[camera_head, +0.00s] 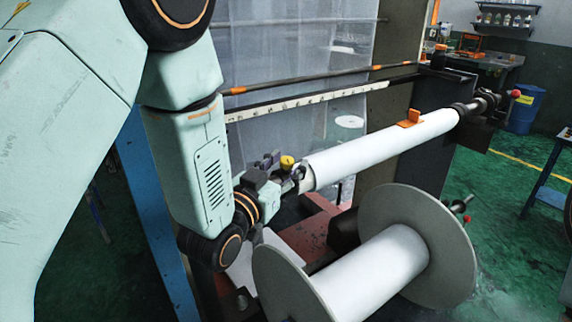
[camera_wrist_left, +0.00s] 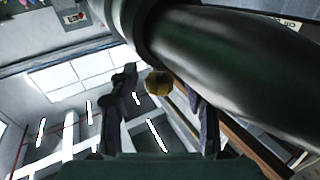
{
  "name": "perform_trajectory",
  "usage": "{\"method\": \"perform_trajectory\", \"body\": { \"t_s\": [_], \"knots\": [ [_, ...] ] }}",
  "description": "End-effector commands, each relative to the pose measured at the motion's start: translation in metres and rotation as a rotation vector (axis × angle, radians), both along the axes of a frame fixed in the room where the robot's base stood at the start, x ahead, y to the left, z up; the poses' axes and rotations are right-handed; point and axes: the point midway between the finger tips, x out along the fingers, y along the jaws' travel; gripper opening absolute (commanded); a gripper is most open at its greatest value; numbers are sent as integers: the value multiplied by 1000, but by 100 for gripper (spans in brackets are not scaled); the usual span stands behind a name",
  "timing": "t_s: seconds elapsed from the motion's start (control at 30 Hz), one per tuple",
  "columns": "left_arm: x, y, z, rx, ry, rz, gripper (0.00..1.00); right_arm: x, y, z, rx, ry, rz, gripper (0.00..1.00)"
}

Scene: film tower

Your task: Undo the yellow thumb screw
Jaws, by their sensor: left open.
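The yellow thumb screw (camera_head: 287,162) sits at the near left end of the shaft that carries the white film roll (camera_head: 380,148). My left gripper (camera_head: 277,168) is right beside that shaft end, its dark fingers close to the screw. In the left wrist view the yellow screw (camera_wrist_left: 158,84) shows between the two fingers, near the tips, under a large dark cylinder (camera_wrist_left: 235,60). The left gripper is open, with space on both sides of the screw; I cannot tell whether a finger touches it. My right gripper is not in view.
A large spool (camera_head: 418,235) with grey flanges stands in front, below the roll. An orange piece (camera_head: 411,118) sits on top of the roll. A ruled bar (camera_head: 310,100) and clear film sheet hang behind. A blue barrel (camera_head: 525,110) stands at the far right.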

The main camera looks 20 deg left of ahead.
Motion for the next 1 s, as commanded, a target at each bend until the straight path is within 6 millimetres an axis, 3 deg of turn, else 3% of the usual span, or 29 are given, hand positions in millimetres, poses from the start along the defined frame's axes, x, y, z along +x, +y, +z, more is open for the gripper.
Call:
{"method": "perform_trajectory", "body": {
  "t_s": [0.3, 0.5, 1.0],
  "knots": [
    [-47, 10, -2, -1, 4, 2, 49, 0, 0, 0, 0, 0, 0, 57],
    [-67, 14, -3, -2, 2, 1, 49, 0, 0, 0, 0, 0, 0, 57],
    [-71, 14, -3, 0, 0, 0, 49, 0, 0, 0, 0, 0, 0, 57]
  ]
}}
